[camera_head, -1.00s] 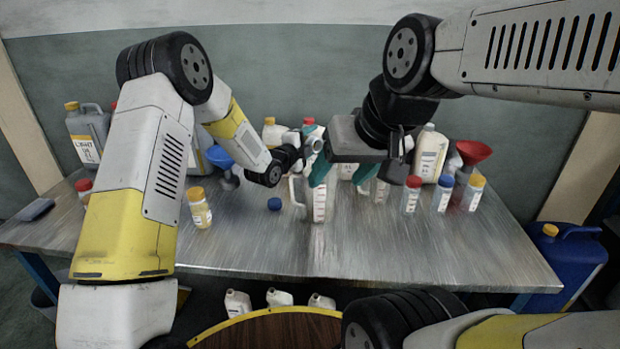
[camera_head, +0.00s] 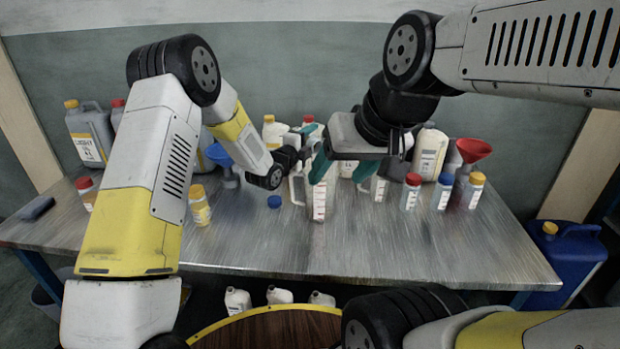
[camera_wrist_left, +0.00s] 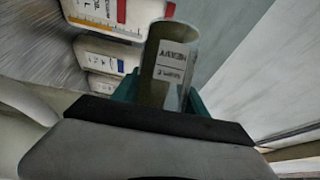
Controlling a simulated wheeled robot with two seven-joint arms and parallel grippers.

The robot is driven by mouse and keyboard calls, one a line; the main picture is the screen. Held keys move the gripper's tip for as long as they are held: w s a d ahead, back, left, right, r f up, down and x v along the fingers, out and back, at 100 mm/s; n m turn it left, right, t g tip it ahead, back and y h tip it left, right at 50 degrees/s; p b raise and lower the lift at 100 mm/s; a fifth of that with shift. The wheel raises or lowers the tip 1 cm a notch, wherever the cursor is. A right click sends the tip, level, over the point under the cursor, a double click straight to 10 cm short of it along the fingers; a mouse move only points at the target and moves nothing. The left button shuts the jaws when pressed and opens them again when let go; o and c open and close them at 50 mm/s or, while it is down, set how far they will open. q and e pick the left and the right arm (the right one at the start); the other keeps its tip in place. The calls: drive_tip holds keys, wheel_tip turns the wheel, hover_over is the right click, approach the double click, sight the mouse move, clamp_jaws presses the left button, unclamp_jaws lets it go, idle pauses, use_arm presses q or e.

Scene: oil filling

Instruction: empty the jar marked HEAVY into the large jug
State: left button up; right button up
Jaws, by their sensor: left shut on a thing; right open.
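My left gripper (camera_head: 309,140) is shut on the HEAVY jar (camera_wrist_left: 166,72), an olive-grey clear jar with a white label, shown in the left wrist view. Its open mouth is at the top of that view. In the head view the jar is largely hidden by the grippers. A clear jug with red marks (camera_head: 319,206) and a handle stands upright on the table below. Whether anything is flowing cannot be told. My right gripper (camera_head: 343,172) is open, its teal fingers pointing down around the jug's upper right area.
A loose blue cap (camera_head: 274,202) lies left of the jug. A yellow-capped jar (camera_head: 200,212) stands further left. Capped jars (camera_head: 411,196) and a red funnel (camera_head: 473,150) stand at right. The metal table's front (camera_head: 390,245) is clear.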

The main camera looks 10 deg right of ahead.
use_arm(q)
drive_tip(key=shift+s+d+r+m+t+h, duration=0.15)
drive_tip(key=shift+r+m+t+h, duration=0.15)
drive_tip(key=shift+m, duration=0.4)
drive_tip(key=shift+s+r+m+t+h, duration=0.1)
drive_tip(key=shift+s+r+m+t, duration=0.1)
drive_tip(key=shift+r+m, duration=0.35)
idle(1.1)
drive_tip(key=shift+s+d+r+m+h, duration=0.1)
drive_tip(key=shift+s+r+m+h, duration=0.15)
drive_tip(key=shift+m, duration=0.5)
drive_tip(key=shift+s+d+r+m+h, duration=0.1)
drive_tip(key=shift+m+h, duration=0.25)
drive_tip(key=shift+m, duration=0.35)
idle(0.4)
